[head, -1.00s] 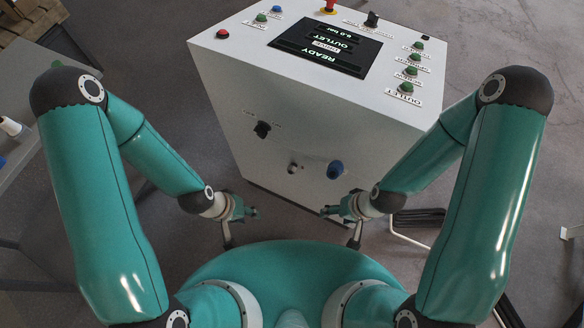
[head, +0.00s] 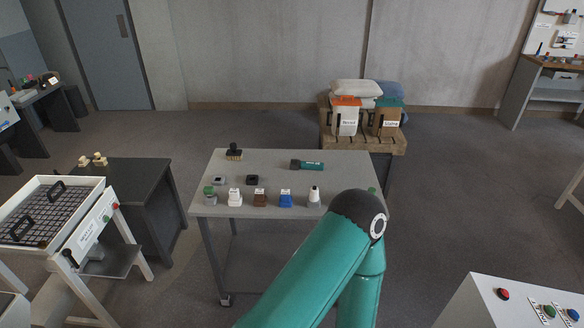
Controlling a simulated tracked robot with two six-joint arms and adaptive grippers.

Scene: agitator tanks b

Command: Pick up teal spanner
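I cannot make out a teal spanner for certain in the head view. A teal and black hand-held object (head: 307,165) lies on the grey table (head: 270,158) in the middle; it looks more like a torch than a spanner. A small green thing (head: 372,190) shows at the table's right edge, partly hidden by my teal arm. My arm's elbow rises in front of the table's right front corner. Neither of my grippers is in the picture.
The table also holds a black brush (head: 234,152), small boxes and several containers along its front. A white sieve machine (head: 60,215) stands left, the control cabinet (head: 500,305) lower right, a loaded pallet (head: 362,140) behind. Open floor (head: 470,190) lies right.

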